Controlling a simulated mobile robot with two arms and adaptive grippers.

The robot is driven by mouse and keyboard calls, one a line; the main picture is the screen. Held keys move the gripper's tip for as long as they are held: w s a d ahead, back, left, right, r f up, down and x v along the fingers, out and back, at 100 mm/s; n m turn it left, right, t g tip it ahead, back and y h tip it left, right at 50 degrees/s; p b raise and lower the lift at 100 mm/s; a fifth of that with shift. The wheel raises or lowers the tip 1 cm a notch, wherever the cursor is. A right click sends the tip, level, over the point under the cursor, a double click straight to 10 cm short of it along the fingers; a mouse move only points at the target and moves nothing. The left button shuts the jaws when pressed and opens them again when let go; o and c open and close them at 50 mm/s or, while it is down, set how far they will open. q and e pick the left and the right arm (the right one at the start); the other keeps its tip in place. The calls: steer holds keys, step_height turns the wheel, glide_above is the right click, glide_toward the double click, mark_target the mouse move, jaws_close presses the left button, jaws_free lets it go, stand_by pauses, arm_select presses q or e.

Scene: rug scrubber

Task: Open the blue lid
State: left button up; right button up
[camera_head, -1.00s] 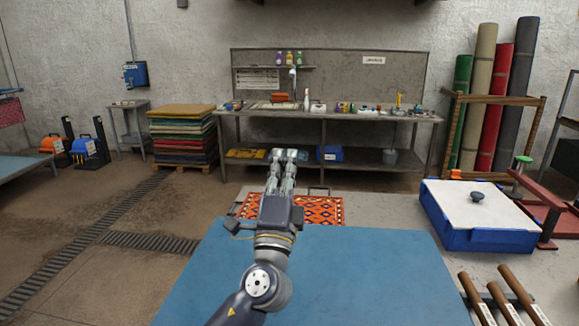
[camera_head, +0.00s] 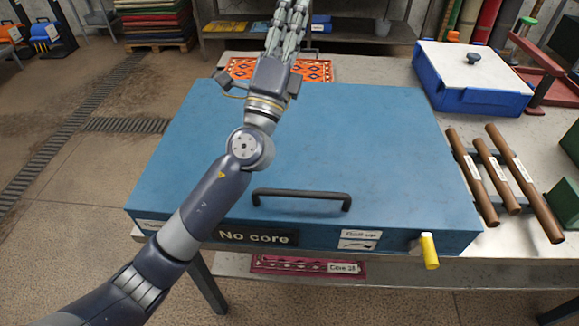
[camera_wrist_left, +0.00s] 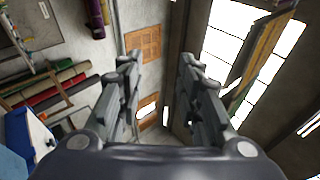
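The blue lid (camera_head: 340,135) is a large flat panel on top of a wide box on the table. It lies closed. A black bar handle (camera_head: 300,194) is fixed near its front edge. The front face carries a "No core" label (camera_head: 256,237), and a yellow-handled lever (camera_head: 428,250) sticks out at the right. My left gripper (camera_head: 292,12) is above the lid's far edge, pointing away from the handle and touching nothing that I can see. In the left wrist view, its two fingers (camera_wrist_left: 160,62) stand apart with nothing between them. My right gripper is not in view.
Several brown rolls (camera_head: 482,172) lie right of the box. A blue-sided box with a white top (camera_head: 445,62) and a red stand (camera_head: 543,88) are at the back right. An orange patterned rug (camera_head: 312,71) lies behind the lid. A rug (camera_head: 300,265) lies on the shelf below.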

arm_select(q)
steer(key=s+d+r+m+g+h, duration=0.4)
steer(key=s+d+m+g+h, duration=0.6)
steer(key=m+g+h, duration=0.65)
steer(key=s+d+f+m+g+y+b, duration=0.2)
steer(key=s+d+f+m+g+y, duration=0.4)
steer(key=m, duration=0.5)
steer(key=m+y, duration=0.3)
steer(key=y, duration=1.1)
glide_toward(296, 192)
steer(key=shift+h, duration=0.25)
steer(key=x, duration=0.7)
steer(key=shift+a+p, duration=0.2)
steer(key=shift+p, duration=0.15)
steer(key=shift+w+d+f, duration=0.1)
steer(key=shift+d+f, duration=0.15)
steer(key=shift+f, duration=0.35)
jaws_close()
